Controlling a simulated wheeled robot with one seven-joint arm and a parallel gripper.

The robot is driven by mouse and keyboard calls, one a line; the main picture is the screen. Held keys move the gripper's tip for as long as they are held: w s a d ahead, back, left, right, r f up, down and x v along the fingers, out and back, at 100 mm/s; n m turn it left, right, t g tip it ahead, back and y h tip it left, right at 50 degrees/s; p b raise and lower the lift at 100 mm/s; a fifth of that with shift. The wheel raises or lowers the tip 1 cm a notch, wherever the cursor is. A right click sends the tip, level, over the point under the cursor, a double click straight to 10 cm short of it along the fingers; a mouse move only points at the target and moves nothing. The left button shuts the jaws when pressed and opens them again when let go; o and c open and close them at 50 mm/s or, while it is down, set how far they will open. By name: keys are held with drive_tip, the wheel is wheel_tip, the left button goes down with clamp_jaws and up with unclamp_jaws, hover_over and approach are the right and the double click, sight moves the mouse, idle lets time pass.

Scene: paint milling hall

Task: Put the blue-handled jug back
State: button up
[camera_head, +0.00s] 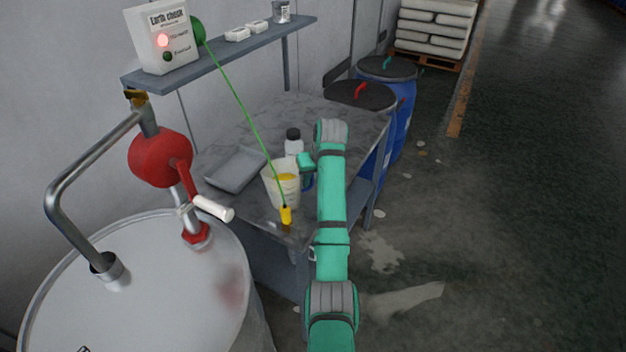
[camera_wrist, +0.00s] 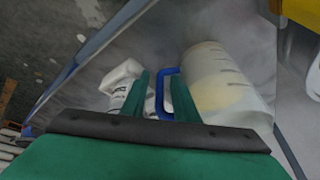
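The jug (camera_head: 283,188), pale and translucent with yellowish contents, stands upright on the grey table. Its blue handle (camera_head: 308,184) faces right, toward my arm. My gripper (camera_head: 307,162) is at the handle, partly hidden by my arm. In the wrist view, the jug (camera_wrist: 228,88) is right of my gripper's green fingers (camera_wrist: 160,76). The blue handle (camera_wrist: 160,98) lies between them, with a visible gap on its left side, so the fingers look open around it. The handle's lower end is hidden by the gripper body.
A white bottle (camera_head: 293,146) with a black cap stands close behind the jug. A grey tray (camera_head: 235,170) is at left. A yellow clamp (camera_head: 286,215) on a green cable is just in front of the jug. A drum (camera_head: 150,290) with a red pump (camera_head: 160,157) stands front left.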

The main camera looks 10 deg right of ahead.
drive_tip(key=v, duration=1.2)
drive_tip(key=shift+r, duration=0.15)
drive_tip(key=shift+w, duration=0.1)
idle(0.4)
